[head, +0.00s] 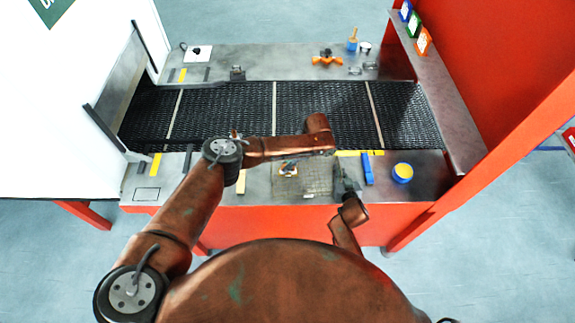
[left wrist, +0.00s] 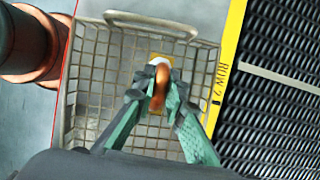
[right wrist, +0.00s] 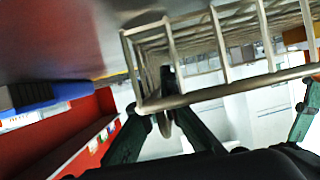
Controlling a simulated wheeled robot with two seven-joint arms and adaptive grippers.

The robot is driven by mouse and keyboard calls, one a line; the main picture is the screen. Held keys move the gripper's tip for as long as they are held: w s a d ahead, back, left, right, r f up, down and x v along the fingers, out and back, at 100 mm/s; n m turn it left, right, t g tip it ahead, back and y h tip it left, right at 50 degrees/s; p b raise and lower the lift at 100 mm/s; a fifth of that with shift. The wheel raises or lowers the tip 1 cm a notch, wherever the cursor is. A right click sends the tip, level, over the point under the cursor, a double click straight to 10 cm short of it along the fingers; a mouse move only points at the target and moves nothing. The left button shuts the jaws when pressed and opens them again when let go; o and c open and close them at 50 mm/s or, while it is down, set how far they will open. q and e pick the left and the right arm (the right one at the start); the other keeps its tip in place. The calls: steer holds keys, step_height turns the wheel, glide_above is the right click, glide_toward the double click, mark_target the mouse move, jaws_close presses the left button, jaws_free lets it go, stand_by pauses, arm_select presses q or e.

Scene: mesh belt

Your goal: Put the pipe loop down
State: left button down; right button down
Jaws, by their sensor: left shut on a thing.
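The pipe loop (left wrist: 157,98) is a small copper-coloured ring between the fingertips of my left gripper (left wrist: 160,80), which is shut on it. In the left wrist view it is over the inside of the wire basket (left wrist: 97,62). I cannot tell whether it touches the basket floor. In the head view my left arm partly covers this gripper above the basket (head: 318,184). My right gripper (head: 346,186) is at the basket's right side. In the right wrist view its fingers are at the basket's wire rim (right wrist: 205,97); whether they close on it is unclear.
A white and yellow thing (left wrist: 160,61) lies under the loop. The black mesh belt (head: 320,100) runs behind the basket. Orange pipe parts (head: 327,60) lie across the belt.

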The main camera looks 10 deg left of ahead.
arm_select(q)
steer(key=c, duration=2)
jaws_free()
steer(key=shift+o, duration=0.2)
steer(key=v, duration=1.2)
steer(key=shift+s+r, duration=0.1)
steer(key=shift+a, duration=0.1)
arm_select(e)
steer(key=c, duration=2.1)
jaws_free()
steer(key=shift+s, duration=0.1)
steer(key=v, duration=1.2)
